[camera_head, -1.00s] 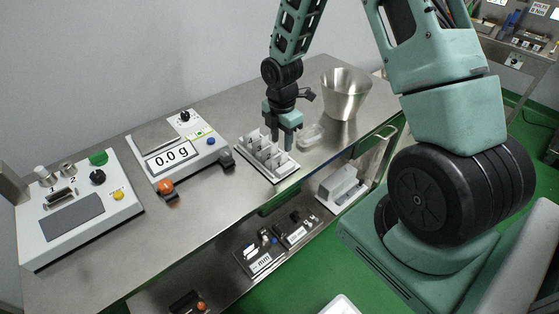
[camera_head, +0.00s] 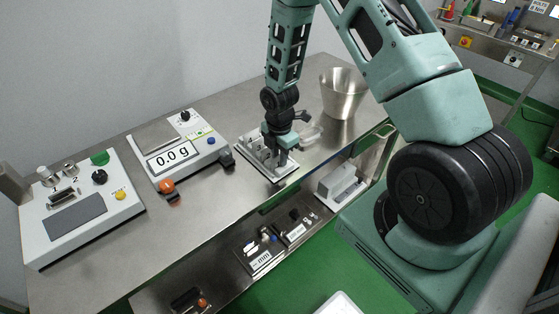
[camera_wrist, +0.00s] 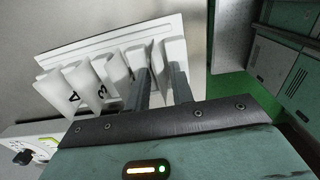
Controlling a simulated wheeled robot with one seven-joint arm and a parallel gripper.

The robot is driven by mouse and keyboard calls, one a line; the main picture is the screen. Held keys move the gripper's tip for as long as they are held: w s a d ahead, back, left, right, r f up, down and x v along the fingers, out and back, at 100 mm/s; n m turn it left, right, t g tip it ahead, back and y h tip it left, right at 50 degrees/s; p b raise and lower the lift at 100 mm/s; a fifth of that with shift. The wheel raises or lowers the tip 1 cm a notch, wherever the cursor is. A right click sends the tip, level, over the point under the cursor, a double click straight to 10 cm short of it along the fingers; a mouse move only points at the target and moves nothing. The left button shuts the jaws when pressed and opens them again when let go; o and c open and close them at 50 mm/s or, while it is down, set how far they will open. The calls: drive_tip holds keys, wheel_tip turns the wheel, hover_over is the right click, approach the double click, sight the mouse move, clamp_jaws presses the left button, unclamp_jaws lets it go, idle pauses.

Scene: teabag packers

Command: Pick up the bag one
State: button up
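The bags stand in a row in a white rack (camera_head: 246,147) on the steel table, also seen in the wrist view (camera_wrist: 55,58). No number one is readable, so I cannot be sure which piece is bag one. My gripper (camera_head: 281,158) is down at the front right end of the rack. In the wrist view its two dark fingers (camera_wrist: 161,84) are apart, with white upright pieces between and beside them. Whether they touch any piece is unclear.
A clear container (camera_head: 310,134) lies just right of the gripper, with a metal bucket (camera_head: 342,95) behind it. A scale (camera_head: 172,158) reading 0.0 g and a button panel (camera_head: 78,210) stand left. The table's front edge is close to the rack.

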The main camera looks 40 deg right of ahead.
clamp_jaws()
drive_tip(key=shift+r, duration=0.1)
